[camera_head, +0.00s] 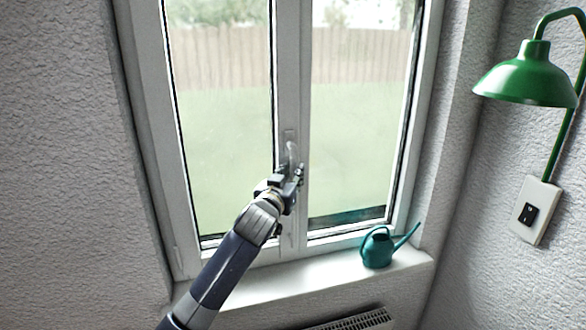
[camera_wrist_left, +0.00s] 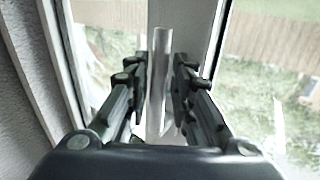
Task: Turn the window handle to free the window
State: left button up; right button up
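The pale grey window handle (camera_head: 292,152) sits on the middle frame post between the two panes of the white window (camera_head: 290,60). In the left wrist view the handle (camera_wrist_left: 161,75) stands lengthwise between the two fingers. My left gripper (camera_head: 296,172) is at the handle's lower part and partly hides it in the head view. In the left wrist view my left gripper (camera_wrist_left: 160,85) is open, with a finger on each side of the handle and narrow gaps visible. Whether either finger touches it is unclear. The window looks closed. My right gripper is not in view.
A teal watering can (camera_head: 377,249) stands on the white sill (camera_head: 290,284) to the right of my left arm. A green wall lamp (camera_head: 525,78) and a switch plate (camera_head: 535,212) are on the right wall. A radiator (camera_head: 355,321) is below the sill.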

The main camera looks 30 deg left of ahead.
pick_arm(q)
jog(key=shift+w+a, duration=0.1)
jog(key=shift+w, duration=0.35)
grip_shut()
